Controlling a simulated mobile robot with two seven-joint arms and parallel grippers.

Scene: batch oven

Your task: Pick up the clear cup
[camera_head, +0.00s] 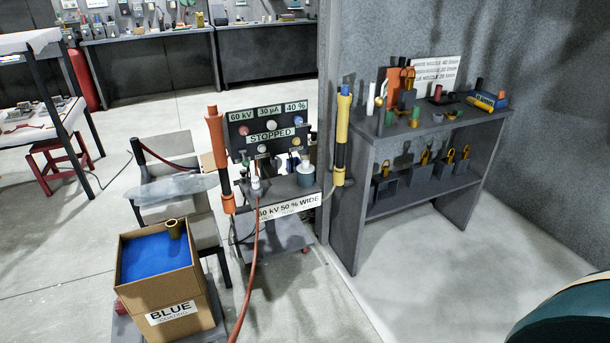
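I cannot clearly make out a clear cup. A small pale grey-white vessel (305,173) stands on the right of the control cart's shelf, and I cannot tell whether it is clear. A small white piece (256,188) with a red hose stands to its left on the same shelf. Neither of my grippers is in view, and nothing is being held in what I see.
The control cart (268,212) has a panel reading STOPPED (270,135). An open box labelled BLUE (168,290) stands front left. A red hose (250,270) trails to the floor. A grey shelf bench (440,128) stands right. Floor before it (440,270) is clear.

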